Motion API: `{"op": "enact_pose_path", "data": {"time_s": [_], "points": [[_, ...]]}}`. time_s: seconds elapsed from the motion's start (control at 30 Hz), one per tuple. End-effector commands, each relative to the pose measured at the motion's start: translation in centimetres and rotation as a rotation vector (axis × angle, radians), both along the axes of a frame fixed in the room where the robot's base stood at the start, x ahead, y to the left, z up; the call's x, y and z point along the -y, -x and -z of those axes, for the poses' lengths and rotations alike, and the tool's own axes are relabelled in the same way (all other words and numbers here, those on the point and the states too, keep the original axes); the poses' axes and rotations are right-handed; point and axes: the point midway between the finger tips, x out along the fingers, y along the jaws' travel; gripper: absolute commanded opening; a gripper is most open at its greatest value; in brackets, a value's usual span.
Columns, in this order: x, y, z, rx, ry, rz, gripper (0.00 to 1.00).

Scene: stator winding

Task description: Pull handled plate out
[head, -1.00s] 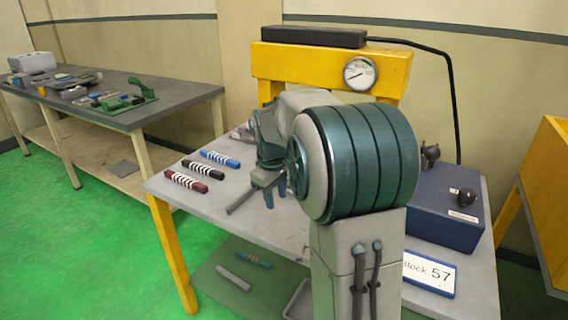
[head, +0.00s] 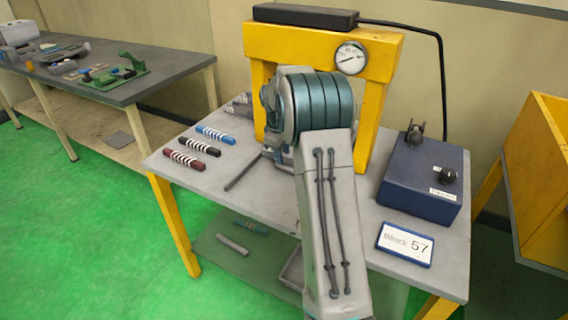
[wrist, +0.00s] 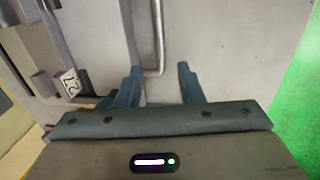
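The handled plate (wrist: 210,40) is a flat grey surface in the wrist view. A thin U-shaped metal handle (wrist: 160,45) stands on it. My gripper (wrist: 159,70) is open, with one blue-grey finger on each side of the handle's lower end. I cannot tell whether either finger touches the handle. In the head view my arm hides the gripper and the plate in front of the yellow press frame (head: 325,44).
Blue, black and red striped pieces (head: 199,147) lie on the grey table's left. A dark rod (head: 243,172) lies near them. A blue control box (head: 420,180) and a "Block 57" sign (head: 405,244) stand right. A small numbered tag (wrist: 70,83) is left of the plate.

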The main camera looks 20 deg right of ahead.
Motion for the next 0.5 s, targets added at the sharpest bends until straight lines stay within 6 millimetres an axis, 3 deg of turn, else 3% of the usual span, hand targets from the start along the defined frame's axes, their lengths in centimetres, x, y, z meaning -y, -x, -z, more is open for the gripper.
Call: {"op": "enact_pose_path", "data": {"time_s": [0.2, 0.5], "points": [[0.5, -0.4, 3.8, -0.002, -0.001, 0.000, 0.34], [0.8, -0.6, 5.4, 0.000, 0.000, 0.000, 0.34]]}}
